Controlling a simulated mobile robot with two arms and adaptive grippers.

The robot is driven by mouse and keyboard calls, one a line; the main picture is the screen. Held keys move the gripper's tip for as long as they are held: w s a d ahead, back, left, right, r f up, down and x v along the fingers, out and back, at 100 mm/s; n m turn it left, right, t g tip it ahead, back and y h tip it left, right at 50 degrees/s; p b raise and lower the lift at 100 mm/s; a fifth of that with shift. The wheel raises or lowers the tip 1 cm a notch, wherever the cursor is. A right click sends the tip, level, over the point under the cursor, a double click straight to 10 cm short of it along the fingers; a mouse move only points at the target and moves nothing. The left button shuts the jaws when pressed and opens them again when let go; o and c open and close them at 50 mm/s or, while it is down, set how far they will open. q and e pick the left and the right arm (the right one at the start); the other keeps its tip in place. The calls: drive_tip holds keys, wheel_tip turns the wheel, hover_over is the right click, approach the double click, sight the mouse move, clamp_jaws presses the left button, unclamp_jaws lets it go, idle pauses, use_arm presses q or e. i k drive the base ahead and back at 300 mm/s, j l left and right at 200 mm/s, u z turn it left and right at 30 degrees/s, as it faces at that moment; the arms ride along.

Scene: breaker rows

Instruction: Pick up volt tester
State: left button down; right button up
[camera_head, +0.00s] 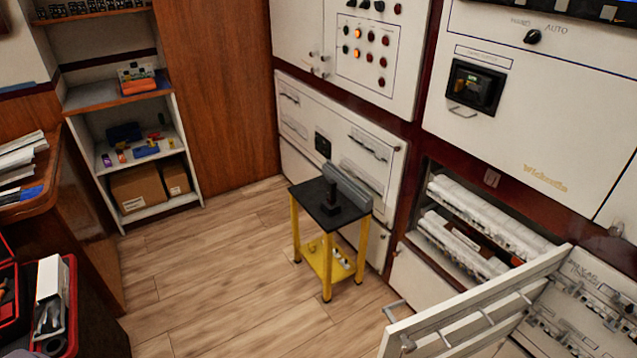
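I cannot tell for sure which thing is the volt tester. An orange and grey device (138,82) stands on the upper board of the white shelf at the left. Small coloured items, one purple (106,160) and one blue (146,151), lie on the middle board, too small to identify. An open red toolbox (68,300) at the lower left holds tools that are partly cut off by the frame. Neither of my grippers is in view.
A yellow-legged stand (296,236) with a black top and grey vise is at the centre. White cabinets (540,110) line the right. An open panel door (470,315) juts into the lower right. Cardboard boxes (138,188) fill the low shelf. Wooden floor (215,275) is clear at centre left.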

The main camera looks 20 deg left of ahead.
sight(332, 198)
drive_tip(key=i+j+z, duration=0.15)
drive_tip(key=j, duration=0.35)
drive_tip(key=i+j+z, duration=0.1)
drive_tip(key=i+j, duration=0.15)
drive_tip(key=j, duration=0.25)
drive_tip(key=i+j+z, duration=0.15)
drive_tip(key=j, duration=0.35)
drive_tip(key=i+j+z, duration=0.15)
drive_tip(key=j, duration=0.4)
drive_tip(key=i+j+z, duration=0.1)
drive_tip(key=j, duration=0.45)
drive_tip(key=j+z, duration=0.15)
drive_tip(key=j, duration=0.4)
drive_tip(key=i, duration=0.05)
